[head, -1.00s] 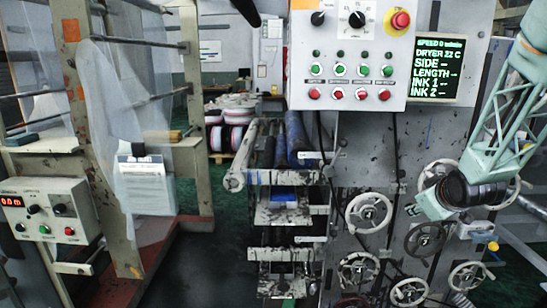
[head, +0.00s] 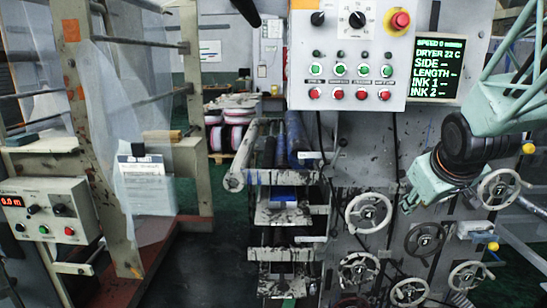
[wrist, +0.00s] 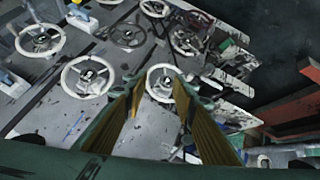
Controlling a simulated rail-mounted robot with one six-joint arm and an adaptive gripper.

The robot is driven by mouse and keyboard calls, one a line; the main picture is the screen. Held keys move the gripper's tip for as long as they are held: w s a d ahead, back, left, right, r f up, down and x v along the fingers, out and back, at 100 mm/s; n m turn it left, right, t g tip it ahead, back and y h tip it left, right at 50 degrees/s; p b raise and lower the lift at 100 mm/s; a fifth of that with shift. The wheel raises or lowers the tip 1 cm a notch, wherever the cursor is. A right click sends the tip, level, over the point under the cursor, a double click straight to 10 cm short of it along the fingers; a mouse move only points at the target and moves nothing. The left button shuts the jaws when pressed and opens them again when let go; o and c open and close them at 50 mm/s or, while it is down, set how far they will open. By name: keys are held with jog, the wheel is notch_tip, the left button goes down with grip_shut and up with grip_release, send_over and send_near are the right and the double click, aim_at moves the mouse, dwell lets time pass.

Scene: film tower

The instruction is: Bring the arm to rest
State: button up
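In the wrist view my gripper (wrist: 160,82) has its two fingers apart, with yellow-brown inner pads. Nothing is held between them. A white handwheel (wrist: 160,80) on the machine panel shows beyond and between the fingertips; I cannot tell the distance. In the head view my pale green arm (head: 428,180) with its black joint hangs at the right, in front of the grey machine panel (head: 385,160).
Several handwheels (head: 368,212) stick out of the panel near my arm. A control box (head: 350,55) with buttons and a green-text screen (head: 438,70) are above. A web frame (head: 80,130) and a smaller control box (head: 45,212) stand left. Dark floor (head: 205,265) lies open between.

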jog(key=s+a+r+m+g, duration=0.1)
jog(key=s+a, duration=0.4)
jog(key=s, duration=0.7)
jog(key=s+a+r+g+y, duration=0.1)
jog(key=s+a, duration=0.5)
jog(key=s, duration=0.7)
jog(key=s+a+r+m+g+y, duration=0.1)
jog(key=s+a, duration=0.5)
jog(key=s, duration=0.6)
jog(key=shift+s+r+m+g, duration=0.3)
jog(key=shift+s+r+g, duration=0.15)
jog(key=shift+r, duration=0.4)
jog(key=shift+w+a, duration=0.1)
jog(key=shift+a, duration=0.05)
jog(key=shift+c, duration=0.4)
dwell(0.3)
